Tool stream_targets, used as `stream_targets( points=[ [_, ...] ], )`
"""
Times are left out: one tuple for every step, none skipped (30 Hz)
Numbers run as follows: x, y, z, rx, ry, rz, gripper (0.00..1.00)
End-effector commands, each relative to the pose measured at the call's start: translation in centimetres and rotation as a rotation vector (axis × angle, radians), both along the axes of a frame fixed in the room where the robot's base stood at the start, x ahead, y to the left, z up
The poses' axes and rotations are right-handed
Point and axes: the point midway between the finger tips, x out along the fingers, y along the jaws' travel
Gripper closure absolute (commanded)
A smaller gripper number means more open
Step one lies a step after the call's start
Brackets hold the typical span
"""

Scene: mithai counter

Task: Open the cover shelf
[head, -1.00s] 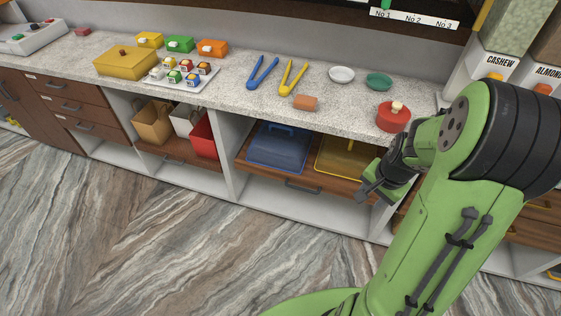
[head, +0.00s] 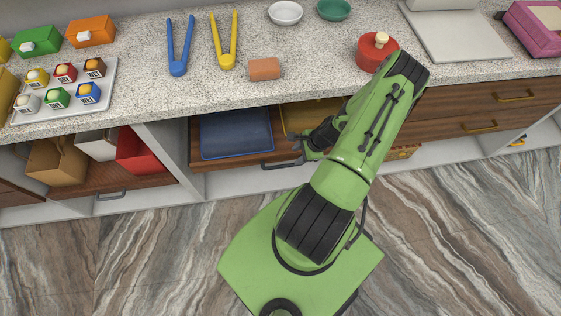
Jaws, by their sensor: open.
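The cover shelf (head: 225,164) is a brown wooden shelf under the counter in the head view. It holds a blue translucent cover (head: 236,134) and a yellow cover (head: 297,118), partly hidden by my arm. A dark bar handle (head: 275,165) is on the shelf's front edge. My gripper (head: 299,147) is open and empty, close to the handle's right end. I cannot tell whether it touches the handle. The shelf's right part is hidden behind my arm.
On the counter (head: 300,85) are blue tongs (head: 178,50), yellow tongs (head: 225,40), an orange-brown block (head: 264,69) and a red lidded pot (head: 375,53). A neighbouring shelf (head: 140,178) holds bags at left. The marbled floor (head: 140,255) in front is clear.

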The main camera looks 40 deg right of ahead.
Motion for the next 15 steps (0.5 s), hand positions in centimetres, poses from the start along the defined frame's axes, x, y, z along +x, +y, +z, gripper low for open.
stream_targets(
  points=[
    [0.5, 0.5, -1.6, 0.003, 0.000, 0.004, 0.58],
    [0.8, 0.7, -2.3, 0.005, 0.001, 0.003, 0.58],
    [1.2, 0.8, -3.3, 0.003, -0.001, 0.003, 0.58],
    [1.5, 1.0, -3.9, 0.003, 0.000, 0.003, 0.58],
    [1.7, 1.2, -4.7, 0.003, 0.000, 0.004, 0.58],
    [2.1, 1.4, -5.6, 0.003, 0.000, 0.004, 0.58],
    [2.4, 1.6, -6.3, 0.003, 0.000, 0.004, 0.58],
    [2.6, 1.8, -6.9, 0.003, 0.000, 0.004, 0.58],
    [3.0, 1.9, -7.8, 0.001, 0.000, 0.004, 0.58],
    [3.2, 2.1, -8.4, 0.002, 0.001, 0.004, 0.58],
    [3.4, 2.2, -8.9, 0.001, 0.000, 0.004, 0.58],
    [3.7, 2.4, -9.6, 0.001, 0.000, 0.004, 0.58],
    [3.9, 2.5, -10.0, 0.000, 0.000, 0.005, 0.58],
    [4.0, 2.5, -10.3, -0.001, 0.000, 0.004, 0.58],
    [4.2, 2.6, -10.6, -0.001, 0.000, 0.004, 0.58]
  ],
)
